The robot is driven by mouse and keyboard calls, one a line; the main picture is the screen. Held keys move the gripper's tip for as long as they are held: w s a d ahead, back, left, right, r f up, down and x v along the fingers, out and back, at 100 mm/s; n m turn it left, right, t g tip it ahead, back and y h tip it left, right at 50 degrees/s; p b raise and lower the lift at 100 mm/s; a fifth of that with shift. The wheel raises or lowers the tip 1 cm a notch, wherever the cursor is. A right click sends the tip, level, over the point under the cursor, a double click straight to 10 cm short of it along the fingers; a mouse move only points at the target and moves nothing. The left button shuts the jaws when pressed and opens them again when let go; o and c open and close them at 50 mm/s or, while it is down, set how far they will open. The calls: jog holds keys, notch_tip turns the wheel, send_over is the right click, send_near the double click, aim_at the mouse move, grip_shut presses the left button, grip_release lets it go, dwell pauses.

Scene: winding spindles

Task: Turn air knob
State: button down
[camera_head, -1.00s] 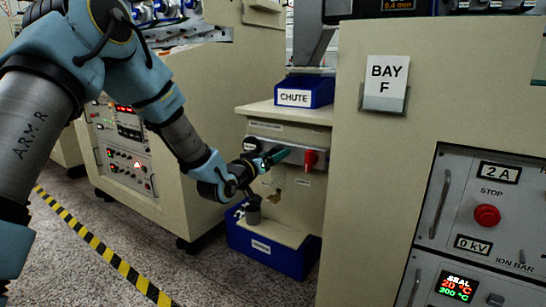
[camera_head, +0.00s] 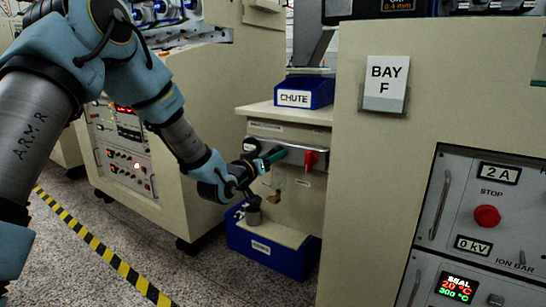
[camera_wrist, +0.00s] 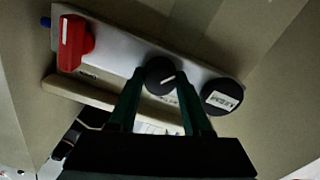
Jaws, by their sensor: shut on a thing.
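The air knob (camera_wrist: 160,75) is a round black knob with a white pointer line, on a pale metal strip (camera_wrist: 115,50) in the wrist view. The pointer line is tilted. My gripper (camera_wrist: 158,88) has its two teal fingers shut on the knob, one on each side. In the head view my gripper (camera_head: 275,155) reaches the panel of the cream cabinet (camera_head: 290,128), and its fingers hide the knob there.
A red handle (camera_wrist: 74,43) sits left of the knob in the wrist view, with a round black gauge (camera_wrist: 222,96) at right. A blue CHUTE bin (camera_head: 305,93) stands on the cabinet and a blue tray (camera_head: 280,258) lies below. The tall BAY F cabinet (camera_head: 375,200) stands close at right.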

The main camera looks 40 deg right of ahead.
jog(key=shift+m+b, duration=0.45)
jog(key=shift+m, duration=0.25)
jog(key=shift+c, duration=1.7)
grip_release()
jog(key=p+v, duration=0.1)
jog(key=v, duration=1)
